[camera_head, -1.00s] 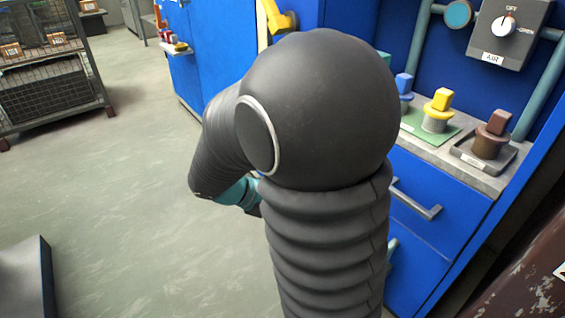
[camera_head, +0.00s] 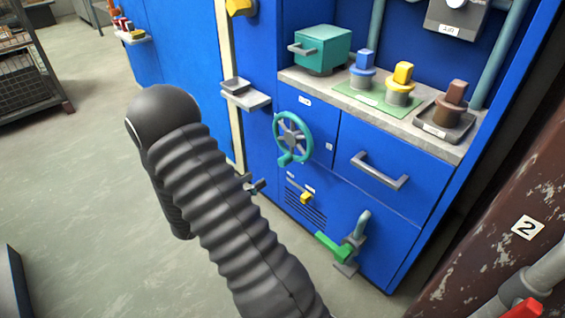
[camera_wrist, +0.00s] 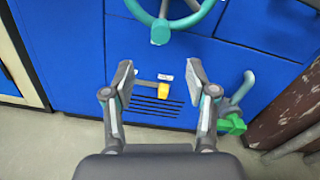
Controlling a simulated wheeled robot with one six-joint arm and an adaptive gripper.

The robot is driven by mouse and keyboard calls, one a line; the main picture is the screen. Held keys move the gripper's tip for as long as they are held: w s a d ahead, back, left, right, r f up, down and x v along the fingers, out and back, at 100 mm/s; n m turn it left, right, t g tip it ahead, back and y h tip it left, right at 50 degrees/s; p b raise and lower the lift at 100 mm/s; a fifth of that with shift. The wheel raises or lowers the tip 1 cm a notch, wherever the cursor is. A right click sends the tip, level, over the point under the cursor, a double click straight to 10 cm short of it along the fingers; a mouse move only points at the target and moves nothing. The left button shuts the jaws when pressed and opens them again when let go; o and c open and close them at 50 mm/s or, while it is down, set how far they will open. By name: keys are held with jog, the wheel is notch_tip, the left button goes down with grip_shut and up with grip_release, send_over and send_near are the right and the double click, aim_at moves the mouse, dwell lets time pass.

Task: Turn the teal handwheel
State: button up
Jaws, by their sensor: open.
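The teal handwheel (camera_head: 293,137) is mounted on the front of the blue cabinet, with a grey hub and spokes and a teal knob at its lower rim. In the wrist view its lower rim and the round teal knob (camera_wrist: 160,33) show at the top edge; the upper part is cut off. My gripper (camera_wrist: 160,75) is open and empty, its two fingers apart and pointing at the cabinet front below the wheel, not touching it. In the head view my gripper (camera_head: 252,186) is mostly hidden behind my arm, left of and below the wheel.
A yellow-tipped lever (camera_head: 306,198) above a vent and a green-handled valve (camera_head: 335,247) sit below the wheel. A drawer handle (camera_head: 380,171) juts out at right. A small grey shelf (camera_head: 246,95) projects at upper left. A rusty brown panel (camera_head: 510,240) stands at right.

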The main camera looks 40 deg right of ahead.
aim_at(281, 164)
jog(key=d, duration=0.8)
jog(key=w+d, duration=0.1)
jog(key=d, duration=0.3)
jog(key=shift+d+p, duration=0.25)
jog(key=shift+p, duration=0.05)
grip_shut()
